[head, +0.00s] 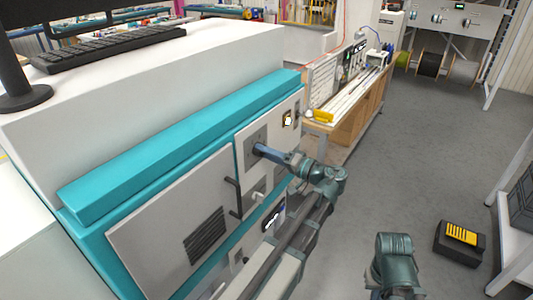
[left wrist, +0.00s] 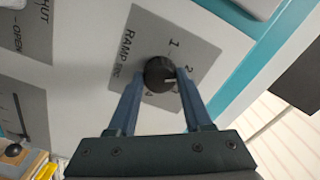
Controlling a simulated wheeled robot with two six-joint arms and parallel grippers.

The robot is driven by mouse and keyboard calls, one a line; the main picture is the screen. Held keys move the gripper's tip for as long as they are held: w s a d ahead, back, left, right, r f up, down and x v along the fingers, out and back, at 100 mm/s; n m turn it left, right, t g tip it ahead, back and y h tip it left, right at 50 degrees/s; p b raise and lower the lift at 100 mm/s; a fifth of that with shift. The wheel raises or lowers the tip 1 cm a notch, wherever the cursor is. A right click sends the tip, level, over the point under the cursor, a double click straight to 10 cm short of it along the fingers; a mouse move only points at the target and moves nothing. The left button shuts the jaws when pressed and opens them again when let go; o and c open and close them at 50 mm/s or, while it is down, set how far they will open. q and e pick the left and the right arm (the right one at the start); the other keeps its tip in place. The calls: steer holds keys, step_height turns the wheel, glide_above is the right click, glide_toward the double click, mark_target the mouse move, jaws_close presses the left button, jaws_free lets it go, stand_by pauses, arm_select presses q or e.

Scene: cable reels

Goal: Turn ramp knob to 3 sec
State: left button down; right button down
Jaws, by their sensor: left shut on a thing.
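The ramp knob (left wrist: 157,68) is a round black dial with a white pointer mark, on a grey plate (left wrist: 135,40) lettered RAMP SEC. My left gripper (left wrist: 160,76) has one finger on each side of the knob and is shut on it. The pointer faces right in the left wrist view, between the visible 2 and 4; the 3 is hidden, apparently by the right finger. In the head view my left gripper (head: 262,151) reaches the plate (head: 250,136) on the machine's front, and the knob is hidden. My right gripper is not in view.
The white and teal machine (head: 150,150) carries other plates, handles and a vent. In the left wrist view a plate lettered SHUT and OPEN (left wrist: 25,30) sits left of the knob. A black box with a yellow top (head: 460,240) stands on the floor. A wooden bench (head: 350,115) stands beyond.

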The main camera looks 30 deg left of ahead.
arm_select(q)
steer(key=m, duration=1.1)
steer(key=shift+m, duration=0.4)
stand_by(0.4)
steer(key=shift+c, duration=1.6)
jaws_free()
steer(key=shift+d, duration=0.1)
steer(key=s+d, duration=0.1)
steer(key=d, duration=1.2)
steer(key=shift+d, duration=0.3)
